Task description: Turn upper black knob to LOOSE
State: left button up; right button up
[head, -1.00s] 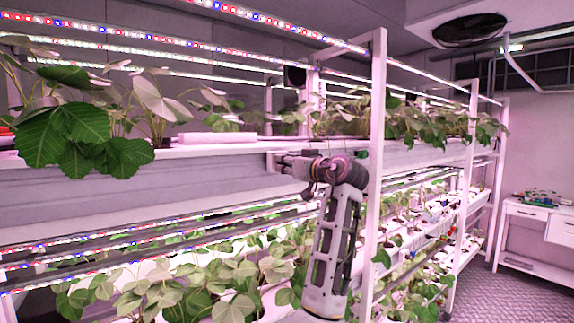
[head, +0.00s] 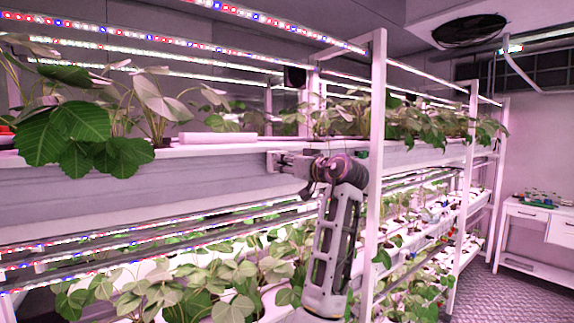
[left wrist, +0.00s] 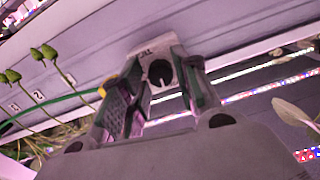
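The black knob (left wrist: 160,73) shows in the left wrist view as a dark round dial on a pale plate (left wrist: 146,58). Small dark lettering stands on the plate, too small to read. The knob lies between the two fingers of my left gripper (left wrist: 159,79), one on each side. The fingers are apart, with a gap to the knob visible. My right gripper is in neither view.
The upper trough (head: 100,195) runs along the rack, with leafy plants (head: 75,130) above it. A white rack post (head: 376,150) stands just right of my arm. Light strips and lower plants (head: 230,275) are below.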

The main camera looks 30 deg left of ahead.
pick_arm(q)
jog(key=shift+o, duration=0.9)
jog(key=shift+d, duration=0.15)
jog(key=v, duration=1.1)
jog(key=shift+s+d, duration=0.2)
jog(key=shift+d, duration=0.15)
